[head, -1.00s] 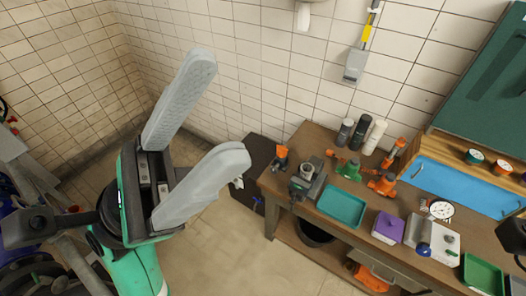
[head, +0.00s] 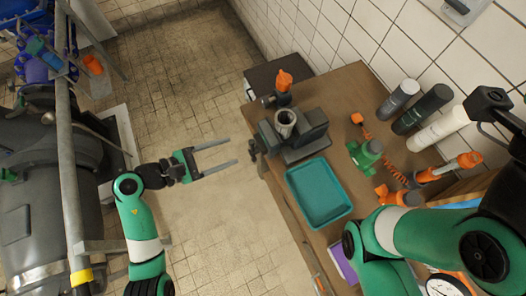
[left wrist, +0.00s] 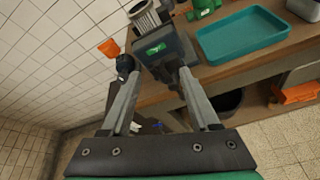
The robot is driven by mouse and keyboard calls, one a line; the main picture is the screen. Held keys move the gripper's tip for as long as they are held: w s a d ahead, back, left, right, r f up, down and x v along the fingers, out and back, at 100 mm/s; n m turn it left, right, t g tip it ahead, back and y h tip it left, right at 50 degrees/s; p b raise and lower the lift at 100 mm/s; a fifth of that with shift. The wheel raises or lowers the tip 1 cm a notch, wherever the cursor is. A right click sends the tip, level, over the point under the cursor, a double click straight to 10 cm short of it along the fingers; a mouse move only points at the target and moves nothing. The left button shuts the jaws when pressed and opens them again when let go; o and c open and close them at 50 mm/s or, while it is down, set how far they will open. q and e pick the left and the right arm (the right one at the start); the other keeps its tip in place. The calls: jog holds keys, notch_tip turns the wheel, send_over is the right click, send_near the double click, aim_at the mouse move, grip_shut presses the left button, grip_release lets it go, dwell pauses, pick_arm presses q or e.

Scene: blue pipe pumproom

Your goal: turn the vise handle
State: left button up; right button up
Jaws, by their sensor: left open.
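The dark grey vise (head: 306,134) stands on the workbench near its left end. Its small dark handle (head: 255,150) sticks out past the bench's front edge. My left gripper (head: 233,151) is open and empty, its two fingers pointing right toward the handle, with a small gap before the tips. In the left wrist view the vise (left wrist: 165,50) is straight ahead, and the open left gripper (left wrist: 160,74) has its fingertips on either side of the vise's lower front. The handle is hard to make out there. My right arm enters at the right; its gripper fingers are not visible.
A teal tray (head: 318,192) lies beside the vise on the wooden bench (head: 345,95). A green object (head: 365,155) and several bottles (head: 422,108) are farther right. The floor (head: 210,215) around my left gripper is clear.

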pick_arm(q)
jog(key=b, duration=0.1)
send_near(252, 152)
notch_tip(252, 152, up, 2)
jog(key=d, duration=0.1)
jog(key=shift+a+f+n+b, duration=0.6)
jog(key=shift+a+f+b, duration=0.25)
jog(key=shift+f+b, duration=0.35)
jog(key=shift+t+y, duration=0.3)
jog(key=x, duration=0.3)
jog(key=b+x, duration=0.1)
jog(key=x, duration=0.2)
jog(key=b+x, duration=0.1)
jog(key=x, duration=0.3)
jog(key=shift+s+d+f, duration=0.15)
jog(key=shift+s+f, duration=0.1)
jog(key=shift+w+d+f, duration=0.1)
jog(key=shift+w+d, duration=0.25)
jog(key=shift+d, duration=0.1)
grip_shut()
pick_arm(e)
notch_tip(252, 152, down, 8)
jog(key=shift+r, duration=0.25)
